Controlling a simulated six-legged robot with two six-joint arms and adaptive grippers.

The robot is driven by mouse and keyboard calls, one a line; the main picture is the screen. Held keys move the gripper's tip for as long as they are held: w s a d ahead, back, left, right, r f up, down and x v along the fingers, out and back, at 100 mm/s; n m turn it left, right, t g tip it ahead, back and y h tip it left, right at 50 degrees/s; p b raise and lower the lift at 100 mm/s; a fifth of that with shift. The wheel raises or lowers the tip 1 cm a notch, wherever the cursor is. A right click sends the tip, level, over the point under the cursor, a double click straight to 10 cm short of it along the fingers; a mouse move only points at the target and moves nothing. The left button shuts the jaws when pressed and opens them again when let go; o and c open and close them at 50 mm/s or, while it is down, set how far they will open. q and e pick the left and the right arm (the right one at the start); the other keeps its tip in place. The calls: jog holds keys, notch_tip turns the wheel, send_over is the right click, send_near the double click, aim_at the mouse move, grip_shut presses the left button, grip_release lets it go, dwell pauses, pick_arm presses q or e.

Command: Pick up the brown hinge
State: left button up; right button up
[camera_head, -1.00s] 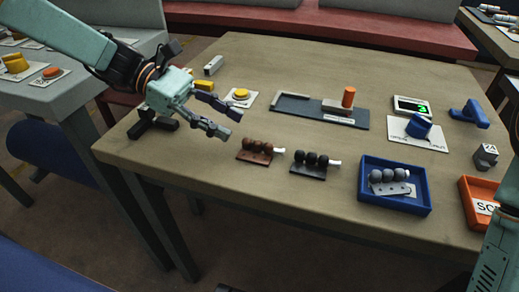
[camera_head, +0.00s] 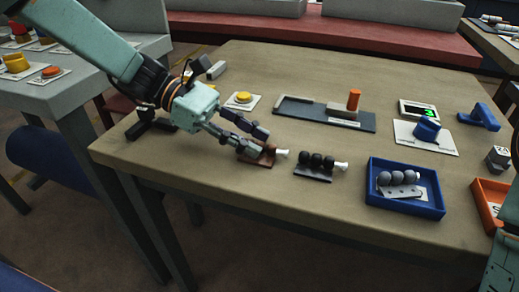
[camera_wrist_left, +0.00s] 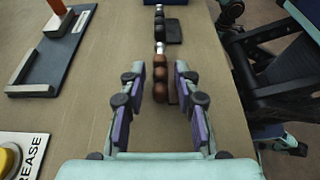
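The brown hinge (camera_head: 268,159) lies near the front edge of the table, with a brown plate, brown knuckles and a white pin end pointing right. My left gripper (camera_head: 260,143) is at its left end and hides part of it in the head view. In the left wrist view the brown hinge (camera_wrist_left: 160,78) lies between the two spread fingers of my left gripper (camera_wrist_left: 159,88), with gaps visible on both sides. The gripper is open.
A black hinge (camera_head: 315,165) lies just right of the brown one. A blue tray (camera_head: 403,207) with a grey hinge (camera_head: 397,183) is further right. Behind are a dark fixture with an orange peg (camera_head: 353,100) and a yellow button (camera_head: 243,97). The table's front edge is close.

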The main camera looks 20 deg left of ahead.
pick_arm(q)
grip_shut()
jog(key=shift+r, duration=0.1)
